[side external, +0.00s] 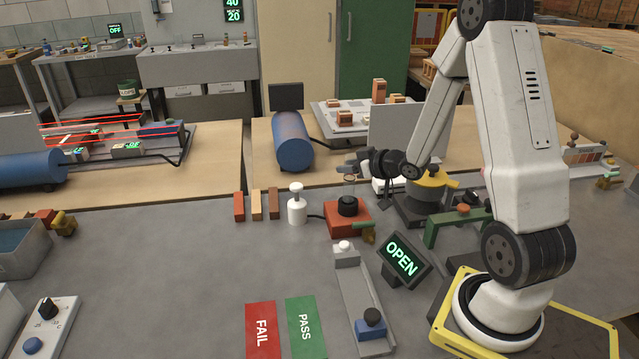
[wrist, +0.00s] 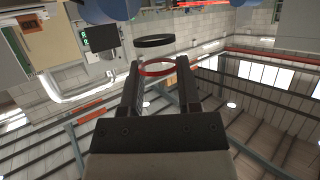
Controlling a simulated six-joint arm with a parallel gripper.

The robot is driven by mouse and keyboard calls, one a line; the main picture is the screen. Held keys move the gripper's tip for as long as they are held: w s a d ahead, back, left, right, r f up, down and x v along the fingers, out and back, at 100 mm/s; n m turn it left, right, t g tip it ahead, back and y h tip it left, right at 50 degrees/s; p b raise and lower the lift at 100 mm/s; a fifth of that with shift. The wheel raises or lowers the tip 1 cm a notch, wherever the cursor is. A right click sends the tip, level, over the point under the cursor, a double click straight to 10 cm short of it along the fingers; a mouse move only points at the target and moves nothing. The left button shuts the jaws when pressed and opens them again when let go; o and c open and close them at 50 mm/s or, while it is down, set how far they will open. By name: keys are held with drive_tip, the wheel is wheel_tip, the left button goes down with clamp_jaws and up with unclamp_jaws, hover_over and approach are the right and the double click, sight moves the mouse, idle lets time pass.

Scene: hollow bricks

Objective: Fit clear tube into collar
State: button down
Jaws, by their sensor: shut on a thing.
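The clear tube (side external: 349,187) stands roughly upright over the black collar (side external: 348,206), which sits on a red block on the grey table. My gripper (side external: 352,168) is shut on the tube near its upper end, reaching in from the right. In the wrist view my gripper (wrist: 158,70) has its two fingers either side of a red ring (wrist: 158,69), with a black ring (wrist: 154,41) beyond it. The tube's clear wall is hardly visible there. I cannot tell whether its lower end is inside the collar or just above it.
A white bottle (side external: 297,206) stands left of the red block. An OPEN sign (side external: 401,260) and a grey channel (side external: 359,295) are in front. A yellow-topped fixture (side external: 428,190) and a green bracket (side external: 450,222) stand close on the right. The table's left middle is clear.

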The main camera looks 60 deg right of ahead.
sight(351, 178)
drive_tip(key=shift+f, duration=1.75)
drive_tip(key=shift+f, duration=0.2)
drive_tip(key=shift+c, duration=1.5)
unclamp_jaws()
drive_tip(key=shift+r, duration=0.2)
drive_tip(key=shift+s+r, duration=0.1)
drive_tip(key=shift+s, duration=0.15)
drive_tip(key=shift+v, duration=3.5)
drive_tip(key=shift+a, duration=0.1)
